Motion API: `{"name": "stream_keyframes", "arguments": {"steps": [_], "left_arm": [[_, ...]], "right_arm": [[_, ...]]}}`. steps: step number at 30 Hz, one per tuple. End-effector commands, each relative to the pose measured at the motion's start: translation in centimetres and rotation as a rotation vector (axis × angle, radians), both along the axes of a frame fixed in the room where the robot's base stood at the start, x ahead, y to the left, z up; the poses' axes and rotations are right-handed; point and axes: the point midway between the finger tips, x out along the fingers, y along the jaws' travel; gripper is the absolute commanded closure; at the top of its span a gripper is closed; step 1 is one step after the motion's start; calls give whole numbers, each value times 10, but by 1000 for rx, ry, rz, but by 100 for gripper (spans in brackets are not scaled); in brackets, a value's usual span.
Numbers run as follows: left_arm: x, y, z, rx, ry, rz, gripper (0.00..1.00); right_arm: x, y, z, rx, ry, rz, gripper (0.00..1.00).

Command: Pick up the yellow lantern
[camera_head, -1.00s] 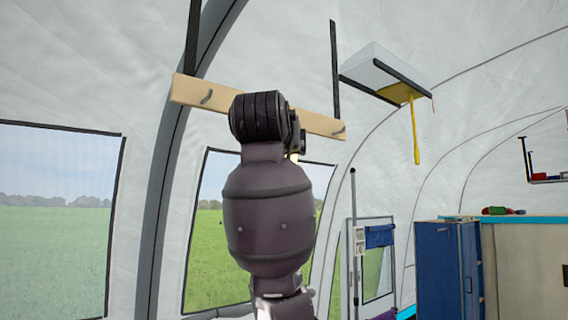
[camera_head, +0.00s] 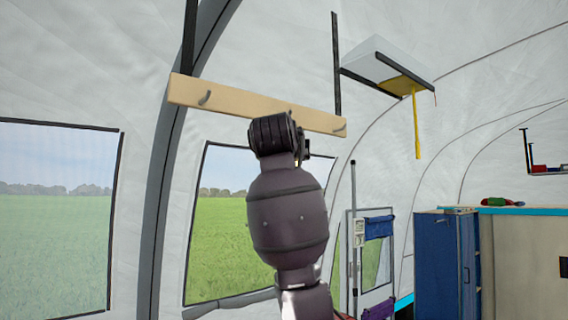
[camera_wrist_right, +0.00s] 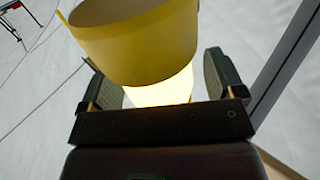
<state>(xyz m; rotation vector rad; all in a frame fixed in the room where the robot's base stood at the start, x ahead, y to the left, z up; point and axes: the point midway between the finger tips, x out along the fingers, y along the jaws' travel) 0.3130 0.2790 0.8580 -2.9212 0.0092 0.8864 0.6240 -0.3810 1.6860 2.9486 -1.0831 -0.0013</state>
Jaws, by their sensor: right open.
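In the right wrist view, the yellow lantern (camera_wrist_right: 140,42) has a yellow upper part above a glowing pale body. The glowing body stands between the two fingers of my right gripper (camera_wrist_right: 162,84). The jaws are open, and a gap shows between the lantern and the right finger. Whether the left finger touches it I cannot tell. In the head view my right arm rises in the middle and hides the gripper and the lantern. My left gripper is in neither view.
A wooden rail (camera_head: 250,106) with hooks hangs just above my arm. A shelf (camera_head: 375,65) with a yellow-handled item (camera_head: 416,125) hangs to the right. A blue cabinet (camera_head: 440,265) and a counter (camera_head: 520,211) stand at the lower right. Tent walls and windows lie behind.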

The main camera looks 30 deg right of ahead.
Motion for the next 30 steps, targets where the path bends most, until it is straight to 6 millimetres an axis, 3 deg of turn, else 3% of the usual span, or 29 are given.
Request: {"name": "stream_keyframes", "arguments": {"steps": [4,17,30], "left_arm": [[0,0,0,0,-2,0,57],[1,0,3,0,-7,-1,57],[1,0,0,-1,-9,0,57]], "right_arm": [[0,0,0,0,0,0,15],[0,0,0,0,0,0,81],[-1,1,10,0,-5,0,81]]}}
